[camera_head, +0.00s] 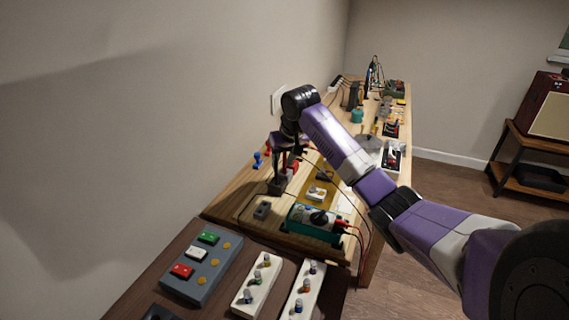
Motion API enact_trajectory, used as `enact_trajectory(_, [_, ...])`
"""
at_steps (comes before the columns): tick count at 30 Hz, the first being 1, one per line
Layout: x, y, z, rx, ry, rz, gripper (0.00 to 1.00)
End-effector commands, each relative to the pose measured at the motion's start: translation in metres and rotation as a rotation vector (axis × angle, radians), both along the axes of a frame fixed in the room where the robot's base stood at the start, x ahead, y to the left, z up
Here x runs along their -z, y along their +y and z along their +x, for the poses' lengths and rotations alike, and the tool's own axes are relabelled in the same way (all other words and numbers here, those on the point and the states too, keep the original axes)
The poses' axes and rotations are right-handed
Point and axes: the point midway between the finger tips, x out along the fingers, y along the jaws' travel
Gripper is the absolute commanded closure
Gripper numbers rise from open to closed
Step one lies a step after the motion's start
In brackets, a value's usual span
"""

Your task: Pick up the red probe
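My gripper (277,186) points down over the near left part of the wooden bench, beneath my black wrist. Its fingers are small and dark here, and I cannot tell whether they are open or shut. A small red thing (292,167) shows just right of the gripper, partly hidden by it; it may be the red probe, but its shape is unclear. A multimeter (314,217) in a teal case lies nearer, right of the gripper. Red leads (362,236) come from its right end and loop over the bench's edge. A thin dark lead (335,178) runs up towards my wrist.
A dark front table holds a grey panel (203,263) with coloured switches and two white strips (257,283) with knobs. Blue (258,160) and red small items stand near the wall. Tools crowd the bench's far end. Floor (450,215) is open on the right.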

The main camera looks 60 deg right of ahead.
Motion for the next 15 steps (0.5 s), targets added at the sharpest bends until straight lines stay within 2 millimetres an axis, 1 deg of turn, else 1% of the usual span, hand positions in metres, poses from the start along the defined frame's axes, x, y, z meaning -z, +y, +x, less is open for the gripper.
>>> enact_trajectory(5, [0.0002, 0.0001, 0.0001, 0.0, 0.0, 0.0, 0.63])
enact_trajectory(11, [0.0, 0.0002, 0.0001, 0.0, 0.0, 0.0, 1.0])
enact_trajectory(15, [-0.0001, 0.0002, 0.0001, 0.0, 0.0, 0.0, 1.0])
